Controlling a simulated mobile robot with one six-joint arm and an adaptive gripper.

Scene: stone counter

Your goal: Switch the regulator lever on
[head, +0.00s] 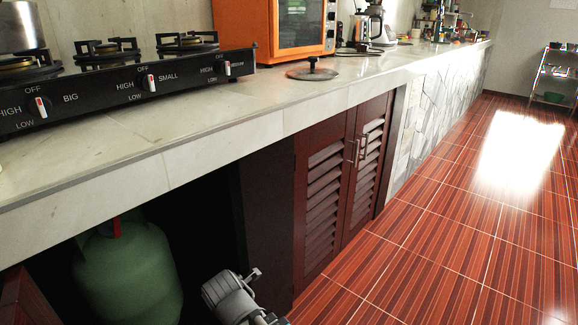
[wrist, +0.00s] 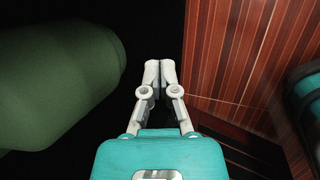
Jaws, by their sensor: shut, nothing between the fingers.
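The green gas cylinder (head: 125,275) stands in the dark open space under the counter in the head view. A small red part (head: 117,228), seemingly the regulator or its lever, shows at its top, just below the counter edge; its setting cannot be told. My gripper (head: 255,273) is to the right of the cylinder and lower than the red part, apart from both. In the wrist view the fingertips of my gripper (wrist: 160,68) meet, shut and empty. The rounded side of the cylinder (wrist: 55,85) fills the left there; the regulator is out of that view.
The stone counter (head: 200,145) overhangs the opening. Louvered wooden doors (head: 345,170) stand shut to the right of my gripper. A black stove (head: 130,85) with knobs and an orange oven (head: 285,30) are on the counter. The red tiled floor (head: 450,240) is clear.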

